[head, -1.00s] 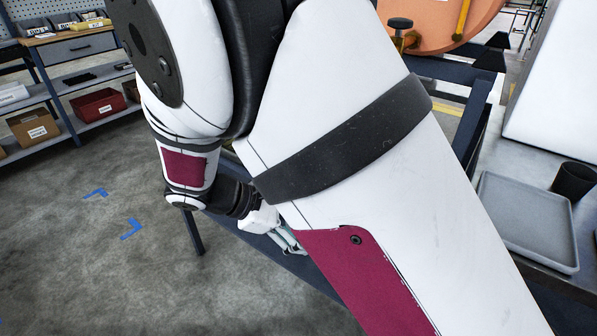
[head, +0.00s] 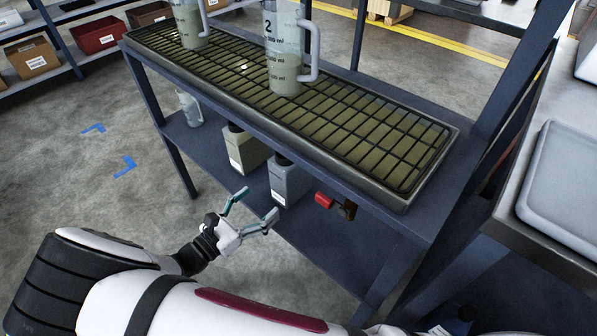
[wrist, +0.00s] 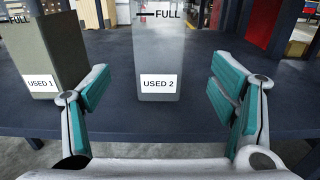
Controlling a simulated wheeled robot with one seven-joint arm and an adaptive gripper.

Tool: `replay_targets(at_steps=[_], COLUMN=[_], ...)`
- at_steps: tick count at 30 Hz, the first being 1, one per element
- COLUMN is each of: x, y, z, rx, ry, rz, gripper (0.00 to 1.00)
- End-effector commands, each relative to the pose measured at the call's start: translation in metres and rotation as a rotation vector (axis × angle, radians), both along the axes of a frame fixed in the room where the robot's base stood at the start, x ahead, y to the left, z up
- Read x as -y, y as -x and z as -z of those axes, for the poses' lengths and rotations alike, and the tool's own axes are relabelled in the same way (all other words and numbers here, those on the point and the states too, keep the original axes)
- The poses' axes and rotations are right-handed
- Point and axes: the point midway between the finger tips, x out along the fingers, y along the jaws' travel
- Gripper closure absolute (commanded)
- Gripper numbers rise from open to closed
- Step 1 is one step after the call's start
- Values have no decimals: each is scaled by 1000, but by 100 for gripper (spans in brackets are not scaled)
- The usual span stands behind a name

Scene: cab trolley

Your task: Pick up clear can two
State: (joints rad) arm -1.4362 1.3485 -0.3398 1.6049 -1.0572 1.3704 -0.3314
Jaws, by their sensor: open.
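A translucent grey can (head: 290,184) stands upright on the lower shelf of the blue rack; in the wrist view this can (wrist: 162,58) carries the label "USED 2" and a "FULL" line. An olive can (head: 246,150) stands to its left; in the wrist view that can (wrist: 38,55) is labelled "USED 1". My gripper (head: 257,206) is open and empty at the shelf's front. In the wrist view my gripper (wrist: 160,78) faces the "USED 2" can, which shows centred between the spread fingers, apparently just beyond the tips. The can's top is cut off there.
A grated drip tray (head: 420,150) sits above the cans, bearing a clear jug marked 2 (head: 284,45) and another jug (head: 188,25). A red-handled part (head: 324,200) hangs right of the grey can. A rack leg (head: 180,165) stands at left; open floor lies beyond.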

Motion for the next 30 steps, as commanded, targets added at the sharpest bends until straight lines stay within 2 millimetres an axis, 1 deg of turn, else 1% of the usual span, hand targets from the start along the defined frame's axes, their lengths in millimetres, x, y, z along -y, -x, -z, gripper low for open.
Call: replay_targets(at_steps=[3, 9, 12, 20, 30], x=[15, 37, 43, 51, 76], y=[-18, -46, -55, -66, -101], z=[0, 0, 0, 0, 2], rx=[0, 0, -1, 0, 0], ry=[1, -1, -1, -1, -3], rz=[5, 5, 4, 4, 5], gripper=[22, 22, 22, 22, 22])
